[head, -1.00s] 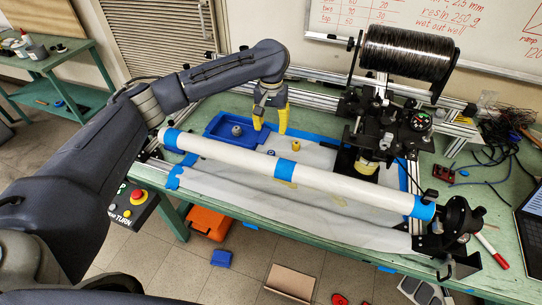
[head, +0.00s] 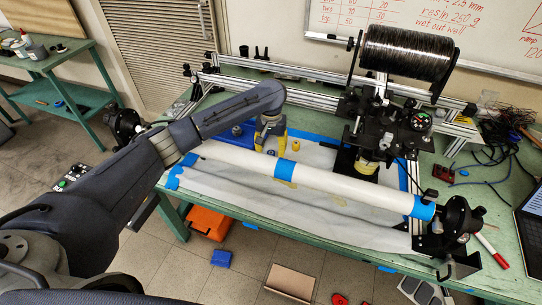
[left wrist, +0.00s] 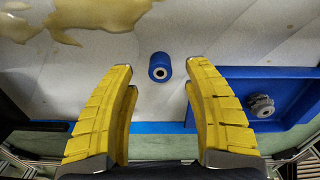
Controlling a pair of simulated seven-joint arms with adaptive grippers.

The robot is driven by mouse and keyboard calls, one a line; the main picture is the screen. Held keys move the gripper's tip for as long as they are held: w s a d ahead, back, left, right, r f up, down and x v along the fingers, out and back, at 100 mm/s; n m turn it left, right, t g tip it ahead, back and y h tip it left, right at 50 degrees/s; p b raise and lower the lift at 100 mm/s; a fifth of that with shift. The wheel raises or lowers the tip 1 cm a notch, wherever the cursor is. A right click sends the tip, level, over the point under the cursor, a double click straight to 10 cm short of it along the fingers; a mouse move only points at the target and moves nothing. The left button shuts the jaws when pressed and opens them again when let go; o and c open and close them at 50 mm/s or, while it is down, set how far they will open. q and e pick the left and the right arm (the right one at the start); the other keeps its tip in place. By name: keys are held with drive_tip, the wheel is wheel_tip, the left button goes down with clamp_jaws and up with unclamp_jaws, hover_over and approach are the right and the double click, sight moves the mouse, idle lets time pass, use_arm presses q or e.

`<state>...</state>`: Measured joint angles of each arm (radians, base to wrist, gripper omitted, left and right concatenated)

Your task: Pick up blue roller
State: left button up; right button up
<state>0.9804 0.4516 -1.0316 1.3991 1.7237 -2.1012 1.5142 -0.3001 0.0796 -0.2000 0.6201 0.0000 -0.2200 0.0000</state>
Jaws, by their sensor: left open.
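The blue roller (left wrist: 159,66) is a short blue cylinder with a pale hub, on the pale sheet in the left wrist view. It lies between the line of my open yellow fingertips, with a gap on both sides. In the head view my left gripper (head: 271,149) points down over the bench behind the long white tube, empty. The small blue roller (head: 271,153) shows there between the fingers, partly hidden. My right gripper is not in view.
A blue tray (left wrist: 225,73) with a grey part (left wrist: 262,105) in it is right beside my fingers in the wrist view. The white tube (head: 335,181) with blue tape crosses the front. A yellow roller (head: 295,145) stands to the right. A black spool (head: 408,55) stands at the back.

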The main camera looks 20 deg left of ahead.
use_arm(q)
drive_tip(key=shift+f, duration=1.55)
clamp_jaws()
